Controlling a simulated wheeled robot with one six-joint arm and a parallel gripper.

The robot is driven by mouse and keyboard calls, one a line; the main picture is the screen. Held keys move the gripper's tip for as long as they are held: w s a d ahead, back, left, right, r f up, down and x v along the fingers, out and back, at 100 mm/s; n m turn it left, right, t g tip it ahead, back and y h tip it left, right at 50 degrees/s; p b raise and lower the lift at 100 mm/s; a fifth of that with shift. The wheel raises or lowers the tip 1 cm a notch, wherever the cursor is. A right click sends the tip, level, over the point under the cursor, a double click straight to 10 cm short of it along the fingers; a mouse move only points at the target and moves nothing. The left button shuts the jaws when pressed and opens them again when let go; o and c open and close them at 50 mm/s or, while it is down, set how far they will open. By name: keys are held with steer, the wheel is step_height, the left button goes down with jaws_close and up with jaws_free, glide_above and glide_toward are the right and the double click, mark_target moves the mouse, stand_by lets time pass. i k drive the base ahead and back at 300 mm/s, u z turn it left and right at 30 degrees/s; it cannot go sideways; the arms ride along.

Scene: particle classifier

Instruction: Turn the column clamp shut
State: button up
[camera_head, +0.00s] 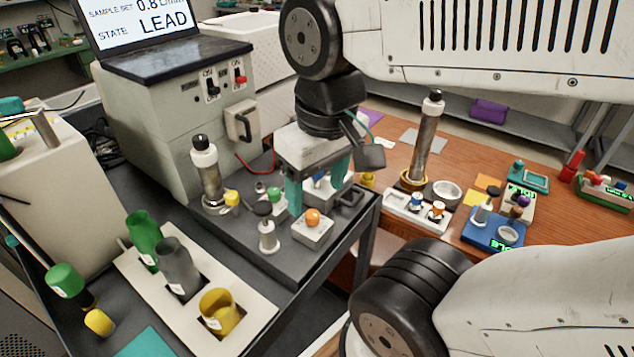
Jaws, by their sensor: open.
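A glass column (208,172) with a black-and-white cap stands upright on the dark bench, left of my gripper. A small yellow knob (232,198) sits at its base on the right side; it looks like the column clamp, but I cannot tell its turn position. My gripper (317,188) points down with its teal fingers apart, right of that column. It hangs over or in front of a grey block with a blue knob (318,176). The fingers partly hide this block, and I cannot tell whether they touch it.
A block with an orange knob (313,217) and a black-topped post (267,232) stand close in front of the gripper. A rack (256,314) holds green, grey and yellow cups. A second column (425,138) stands on the wooden table. A control box (178,115) stands behind.

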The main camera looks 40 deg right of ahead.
mark_target(232, 199)
steer(key=k, duration=1)
steer(key=u, duration=0.85)
steer(key=i, duration=0.7)
steer(key=z, duration=1.1)
